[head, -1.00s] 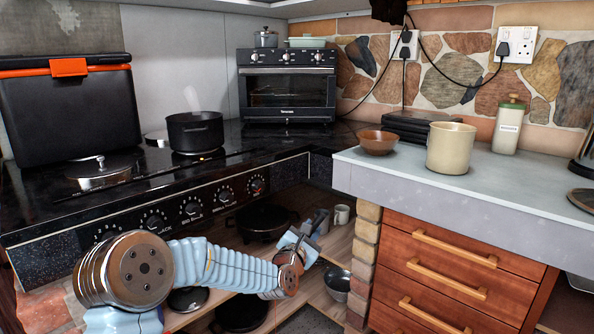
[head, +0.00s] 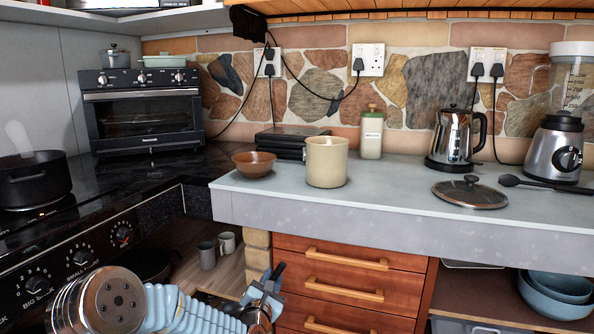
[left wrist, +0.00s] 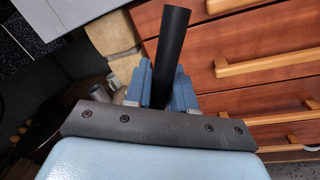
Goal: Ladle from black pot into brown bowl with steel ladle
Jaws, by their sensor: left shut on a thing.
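The black pot (head: 35,180) stands on the stove at the left edge of the head view, with a pale wisp above it. Its contents are hidden. The brown bowl (head: 254,165) sits on the grey counter near its left end. My left gripper (head: 264,292) is low in front of the drawers, below the counter top and right of the pot. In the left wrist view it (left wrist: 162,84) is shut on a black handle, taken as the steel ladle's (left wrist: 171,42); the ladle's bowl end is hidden. My right gripper is not in view.
A cream canister (head: 326,162) stands right of the brown bowl, with a green-lidded jar (head: 372,134) behind. A kettle (head: 456,138), glass lid (head: 470,193), black utensil (head: 545,184) and blender (head: 556,148) are further right. The counter's front edge (head: 400,220) and drawers (head: 345,282) are beside my gripper.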

